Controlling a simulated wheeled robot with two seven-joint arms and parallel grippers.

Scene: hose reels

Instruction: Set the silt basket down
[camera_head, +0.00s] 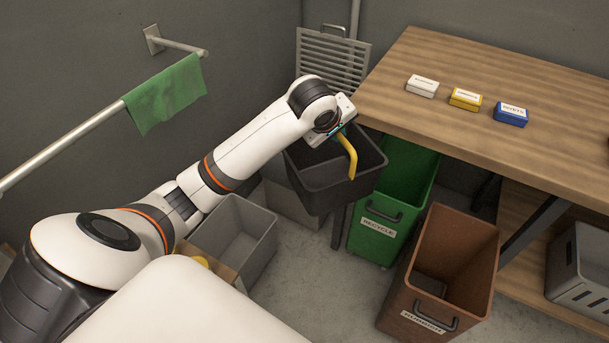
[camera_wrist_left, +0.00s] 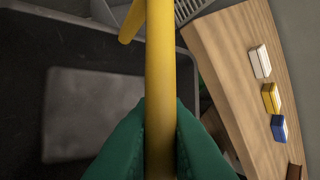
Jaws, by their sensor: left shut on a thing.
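The silt basket is a dark open bin (camera_head: 325,197) with a yellow handle (camera_head: 350,155), in the middle of the head view beside the wooden table's left corner. My left gripper (camera_head: 338,132) is shut on the yellow handle, and the basket hangs from it, seemingly above the floor. In the left wrist view, green fingers (camera_wrist_left: 160,125) clasp the yellow bar (camera_wrist_left: 159,60) from both sides, with the basket's dark interior (camera_wrist_left: 90,110) behind and to the left. The inside looks empty. The basket hides part of what is beneath it. My right gripper is not in view.
A grey bin (camera_head: 265,222) stands on the floor to the left. A green recycle bin (camera_head: 372,238) and a brown bin (camera_head: 478,250) stand to the right. The table (camera_head: 500,75) carries three small boxes. A green cloth (camera_head: 165,95) hangs on a wall rail.

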